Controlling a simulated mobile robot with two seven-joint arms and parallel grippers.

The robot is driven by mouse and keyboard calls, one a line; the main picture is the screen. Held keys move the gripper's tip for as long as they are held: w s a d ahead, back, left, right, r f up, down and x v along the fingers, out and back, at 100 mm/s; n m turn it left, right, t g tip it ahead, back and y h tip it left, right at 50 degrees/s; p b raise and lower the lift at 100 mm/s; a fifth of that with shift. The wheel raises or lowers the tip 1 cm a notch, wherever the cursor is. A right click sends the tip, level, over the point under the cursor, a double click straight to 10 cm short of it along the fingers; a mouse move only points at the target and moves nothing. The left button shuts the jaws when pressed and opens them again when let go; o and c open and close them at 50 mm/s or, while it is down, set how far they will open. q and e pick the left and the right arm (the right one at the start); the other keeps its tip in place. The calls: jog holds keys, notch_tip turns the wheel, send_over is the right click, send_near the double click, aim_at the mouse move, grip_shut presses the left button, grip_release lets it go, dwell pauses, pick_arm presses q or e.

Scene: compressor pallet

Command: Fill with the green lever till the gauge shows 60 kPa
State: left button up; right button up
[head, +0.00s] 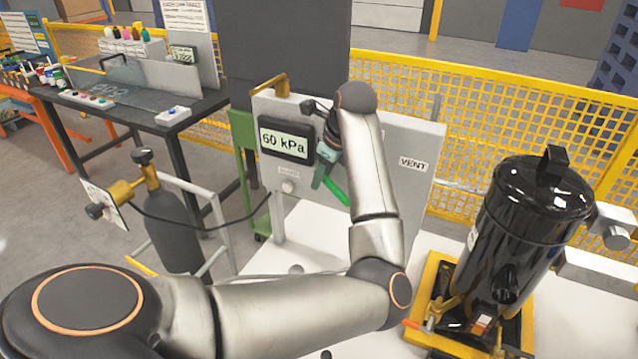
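The gauge (286,146) on the grey panel reads 60 kPa on a pale display. The green lever (336,192) sits on the panel just right of and below the gauge, slanting down to the right. My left gripper (322,163) is at the lever's upper part, close to the gauge's right edge. My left forearm hides part of the lever's surroundings, and the fingers are too small and covered to tell whether they are shut on it. My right gripper is out of view.
A panel part marked VENT (413,163) is right of my arm. A black tank (522,240) stands in a yellow frame (425,325) at the right. A dark gas cylinder (172,232) stands at the left, before a workbench (130,118). Yellow mesh fence (540,130) runs behind.

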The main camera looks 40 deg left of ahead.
pick_arm(q)
jog(key=shift+x, duration=1.8)
grip_shut()
